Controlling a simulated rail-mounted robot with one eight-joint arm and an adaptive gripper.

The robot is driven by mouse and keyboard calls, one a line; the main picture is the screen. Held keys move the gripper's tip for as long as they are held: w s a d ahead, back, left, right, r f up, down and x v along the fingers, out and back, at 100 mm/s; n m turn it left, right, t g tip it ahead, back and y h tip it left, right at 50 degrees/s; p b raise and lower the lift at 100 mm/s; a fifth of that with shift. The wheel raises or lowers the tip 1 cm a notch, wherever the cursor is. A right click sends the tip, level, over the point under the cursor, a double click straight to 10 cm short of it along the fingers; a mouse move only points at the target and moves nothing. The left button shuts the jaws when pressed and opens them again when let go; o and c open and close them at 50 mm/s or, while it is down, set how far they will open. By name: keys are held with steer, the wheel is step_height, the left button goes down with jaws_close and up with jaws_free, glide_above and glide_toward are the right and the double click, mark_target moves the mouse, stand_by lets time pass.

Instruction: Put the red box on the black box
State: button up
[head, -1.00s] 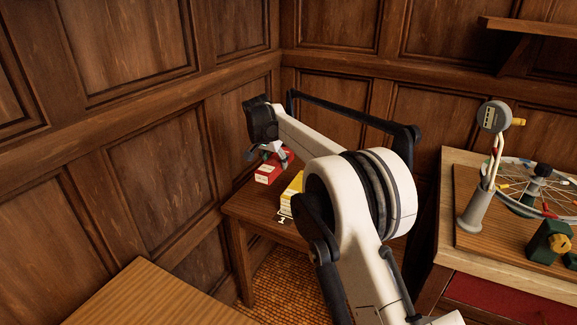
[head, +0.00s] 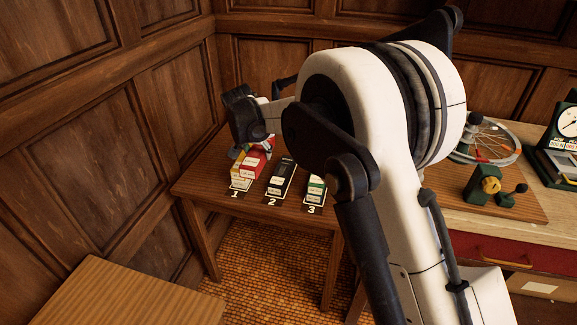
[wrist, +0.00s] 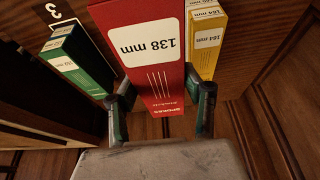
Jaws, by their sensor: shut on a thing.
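The red box (head: 252,164) is off the table in my gripper (head: 258,147), in front of the yellow stack as the head view sees it. In the wrist view the red box (wrist: 150,50), labelled "138 mm", sits between the two fingers of my gripper (wrist: 160,104), which are shut on its sides. The black box (head: 281,176) lies on the small table at mark 2, to the right of the red box in the head view. I cannot make out the black box in the wrist view, where the red box covers the middle.
Yellow boxes (head: 238,172) lie at mark 1 and also show at right in the wrist view (wrist: 207,38). A green box (head: 316,185) at mark 3 shows at left there (wrist: 82,62). Wood-panelled walls stand behind the small table (head: 205,193). A workbench (head: 520,220) is at right.

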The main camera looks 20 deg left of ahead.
glide_above(283, 168)
steer(key=s, duration=0.1)
step_height(283, 168, down, 6)
steer(key=shift+f, duration=2.2)
steer(key=shift+f+b, duration=0.15)
steer(key=shift+b, duration=0.25)
steer(key=o, duration=1.4)
steer(key=p+v, duration=0.1)
steer(key=v, duration=1.1)
steer(key=shift+d+r, duration=0.15)
steer(key=shift+r, duration=0.15)
